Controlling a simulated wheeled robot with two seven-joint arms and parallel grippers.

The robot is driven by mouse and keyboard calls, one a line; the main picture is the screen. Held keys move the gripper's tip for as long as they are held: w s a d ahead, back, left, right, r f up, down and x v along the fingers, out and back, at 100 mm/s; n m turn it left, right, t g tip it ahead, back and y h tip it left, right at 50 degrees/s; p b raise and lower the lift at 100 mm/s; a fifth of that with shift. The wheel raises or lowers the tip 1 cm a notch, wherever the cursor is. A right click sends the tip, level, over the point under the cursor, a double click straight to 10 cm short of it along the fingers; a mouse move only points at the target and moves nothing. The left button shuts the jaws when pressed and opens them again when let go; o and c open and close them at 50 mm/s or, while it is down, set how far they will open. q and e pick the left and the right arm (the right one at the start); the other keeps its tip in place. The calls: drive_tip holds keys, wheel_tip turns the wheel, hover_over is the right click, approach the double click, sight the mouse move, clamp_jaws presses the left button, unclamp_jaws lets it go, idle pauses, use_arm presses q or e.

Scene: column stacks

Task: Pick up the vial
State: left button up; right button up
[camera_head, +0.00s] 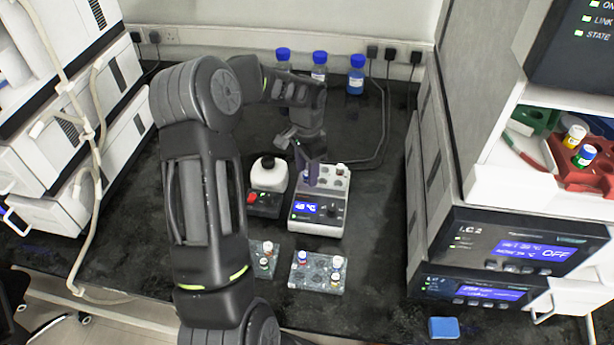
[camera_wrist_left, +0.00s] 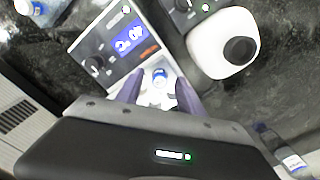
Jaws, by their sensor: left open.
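A small vial with a blue cap (camera_wrist_left: 159,75) stands upright in the heating block, between the fingers of my left gripper (camera_wrist_left: 158,94) in the left wrist view. The gripper is open and its fingertips lie on either side of the vial; I cannot tell whether they touch it. In the head view my left gripper (camera_head: 313,178) points down over the heating block (camera_head: 318,223), a white unit with a lit blue display. There the fingers largely hide the vial. My right gripper is in neither view.
A white round-topped device (camera_head: 269,177) stands just left of the block. Vial racks (camera_head: 315,283) with several capped vials lie in front. Blue-capped bottles (camera_head: 319,67) line the back wall. Instruments (camera_head: 500,245) border the right; the bench between block and instruments is clear.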

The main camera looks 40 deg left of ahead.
use_arm(q)
drive_tip(key=shift+f, duration=0.15)
drive_tip(key=shift+c, duration=0.4)
clamp_jaws()
idle(0.4)
